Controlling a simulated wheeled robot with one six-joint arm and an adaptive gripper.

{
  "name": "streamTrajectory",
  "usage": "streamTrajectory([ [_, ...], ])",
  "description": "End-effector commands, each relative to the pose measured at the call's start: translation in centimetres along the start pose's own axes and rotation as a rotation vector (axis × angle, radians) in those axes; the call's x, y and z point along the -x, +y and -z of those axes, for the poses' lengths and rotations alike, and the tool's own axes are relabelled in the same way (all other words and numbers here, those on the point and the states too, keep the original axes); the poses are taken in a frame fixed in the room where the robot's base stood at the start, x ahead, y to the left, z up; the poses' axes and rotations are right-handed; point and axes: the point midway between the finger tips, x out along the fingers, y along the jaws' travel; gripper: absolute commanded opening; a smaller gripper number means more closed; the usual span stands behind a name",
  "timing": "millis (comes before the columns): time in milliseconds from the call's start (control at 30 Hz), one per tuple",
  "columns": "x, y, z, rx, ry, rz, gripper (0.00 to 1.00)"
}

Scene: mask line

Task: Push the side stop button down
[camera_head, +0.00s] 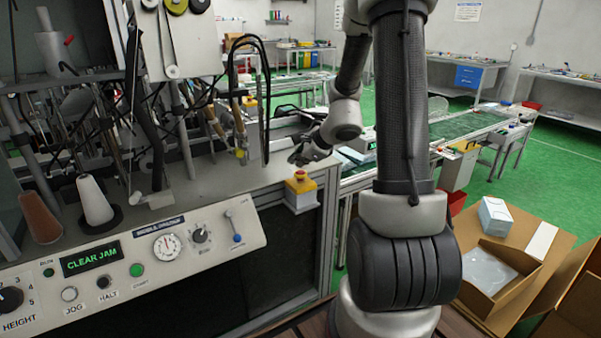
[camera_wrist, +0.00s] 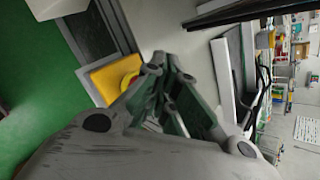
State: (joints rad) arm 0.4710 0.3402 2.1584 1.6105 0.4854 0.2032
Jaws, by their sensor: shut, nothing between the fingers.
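The side stop button is a red knob (camera_head: 301,174) on a yellow box (camera_head: 301,187), fixed to the right end of the machine's front edge. My gripper (camera_head: 298,160) is just above the knob in the head view, with its fingers shut and empty. In the wrist view the yellow box (camera_wrist: 104,82) lies left of the shut fingertips (camera_wrist: 168,62). The knob is partly hidden behind a finger there. I cannot tell for sure whether the fingers touch the knob; a small gap seems to show.
The control panel (camera_head: 150,262) left of the box shows "CLEAR JAM" and carries knobs, buttons and a lever. Machine posts and black cables (camera_head: 266,100) stand behind and left of my gripper. An open cardboard box (camera_head: 505,290) is on the floor at the right.

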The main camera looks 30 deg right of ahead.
Motion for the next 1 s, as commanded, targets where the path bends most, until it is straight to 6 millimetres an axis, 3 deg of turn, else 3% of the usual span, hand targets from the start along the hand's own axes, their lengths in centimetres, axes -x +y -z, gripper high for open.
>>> streamTrajectory([
  [1000, -0.54, 0.40, 0.42, -0.001, 0.000, 0.000, 0.00],
])
